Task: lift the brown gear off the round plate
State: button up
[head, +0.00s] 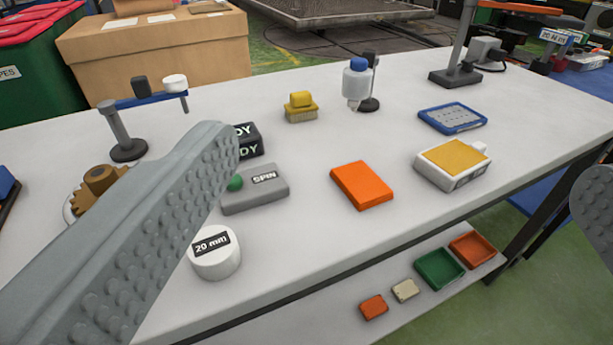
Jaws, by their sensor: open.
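The brown gear (98,181) sits at the left of the white table, partly hidden behind my gripper's left finger. A pale rim of the round plate (69,212) shows under and beside it; the rest of the plate is hidden. My gripper (405,175) is open, with one large grey finger across the left of the view and the other at the right edge. Nothing is held between the fingers. The gear lies to the left of the left finger, outside the gap.
Near the gear are a grey SPIN box (262,192) with a green button, a white 20 mm cylinder (215,262) and a post with a blue arm (120,135). An orange block (362,185) and a yellow-topped white box (452,165) stand right. The table's front edge (400,245) is clear.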

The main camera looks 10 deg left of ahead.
aim_at(100, 178)
jog(key=u, duration=1.1)
jog(key=k+l+u, duration=0.1)
jog(key=l, duration=0.1)
